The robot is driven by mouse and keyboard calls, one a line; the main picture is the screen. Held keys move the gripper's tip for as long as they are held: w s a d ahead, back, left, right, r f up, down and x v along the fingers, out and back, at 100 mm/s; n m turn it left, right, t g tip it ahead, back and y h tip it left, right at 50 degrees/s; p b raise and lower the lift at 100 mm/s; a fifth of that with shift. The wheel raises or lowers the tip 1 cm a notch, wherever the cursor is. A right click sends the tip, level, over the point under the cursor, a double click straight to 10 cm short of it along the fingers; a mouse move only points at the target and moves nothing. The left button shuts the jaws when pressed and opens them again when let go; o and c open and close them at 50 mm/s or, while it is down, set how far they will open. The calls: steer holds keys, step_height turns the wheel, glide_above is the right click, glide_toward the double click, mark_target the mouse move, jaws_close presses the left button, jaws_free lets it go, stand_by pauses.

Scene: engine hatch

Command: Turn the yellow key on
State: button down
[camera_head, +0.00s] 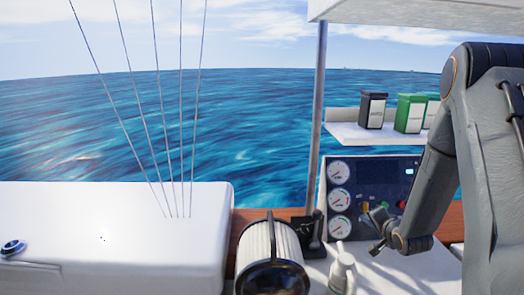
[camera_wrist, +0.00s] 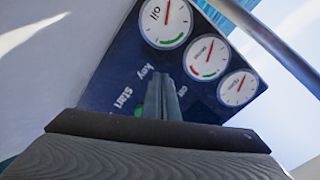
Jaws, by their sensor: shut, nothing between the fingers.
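The dark blue engine panel (camera_head: 375,170) stands at the right in the head view, with gauges down its left side. A small yellow-orange spot (camera_head: 365,205), which looks like the key, shows low on the panel just beside my gripper (camera_head: 376,213). In the wrist view my gripper (camera_wrist: 163,85) is shut and empty, its fingers pointing at the panel between the words "key", "start" and "on". The yellow key cannot be made out there; the fingers may hide it. A green part (camera_wrist: 150,102) shows partly behind the fingers. I cannot tell whether the fingers touch anything.
A green button (camera_head: 385,206) sits beside the key spot. A black lever (camera_head: 312,232) stands left of the panel. A shelf (camera_head: 350,133) with dark and green containers is above. A white bottle (camera_head: 342,272) and a black-rimmed cylinder (camera_head: 270,250) stand in front.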

mark_target(366, 207)
steer(key=shift+x, duration=0.85)
steer(key=shift+w+d+r, duration=0.25)
steer(key=shift+d+r, duration=0.05)
steer(key=shift+r, duration=0.15)
stand_by(0.4)
steer(key=shift+w+a+r+p, duration=0.1)
steer(key=shift+a+r+p, duration=0.05)
steer(key=shift+r+p, duration=0.15)
steer(key=shift+w+a+r+p, duration=0.15)
steer(key=shift+a+r+p, duration=0.25)
steer(key=shift+p, duration=0.1)
steer(key=shift+w+a+r+p, duration=0.1)
steer(key=shift+w+r+p, duration=0.1)
steer(key=shift+p, duration=0.1)
steer(key=shift+s+a, duration=0.1)
stand_by(0.5)
